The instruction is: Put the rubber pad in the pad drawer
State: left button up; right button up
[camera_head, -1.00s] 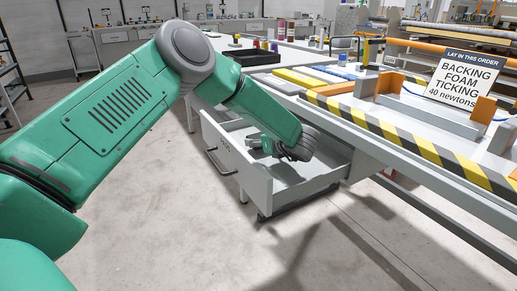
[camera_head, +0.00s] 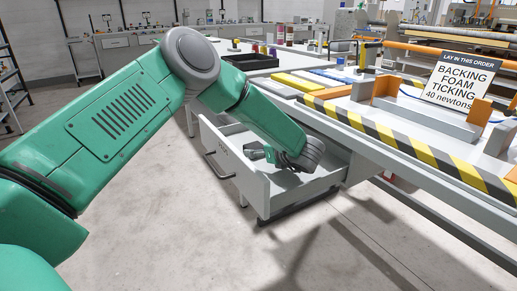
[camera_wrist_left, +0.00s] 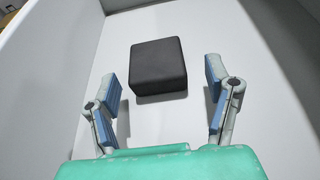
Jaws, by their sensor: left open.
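The pad drawer (camera_head: 235,170) is pulled open beneath the table, grey-white with a dark handle on its front. My left gripper (camera_head: 256,153) is inside the drawer's outline in the head view. In the left wrist view the black rubber pad (camera_wrist_left: 158,67) lies flat on the drawer's white floor (camera_wrist_left: 215,30). My left gripper (camera_wrist_left: 163,95) is open, its two blue-padded fingers apart, with the pad just ahead of the fingertips and not held. My right gripper is not in view.
A striped yellow-black edge (camera_head: 400,148) runs along the worktable at right, above the drawer. A sign (camera_head: 461,82) stands on it. Yellow and blue blocks (camera_head: 299,81) and a black tray (camera_head: 250,61) lie farther back. Floor in front of the drawer is clear.

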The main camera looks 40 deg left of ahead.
pick_arm(q)
jog(key=p+v, duration=0.1)
jog(key=v, duration=0.7)
jog(key=shift+s+d+r, duration=0.1)
jog(key=shift+s+r, duration=0.05)
jog(key=shift+s, duration=0.05)
jog(key=shift+d+r, duration=0.1)
jog(key=shift+d, duration=0.25)
jog(key=shift+a, duration=0.25)
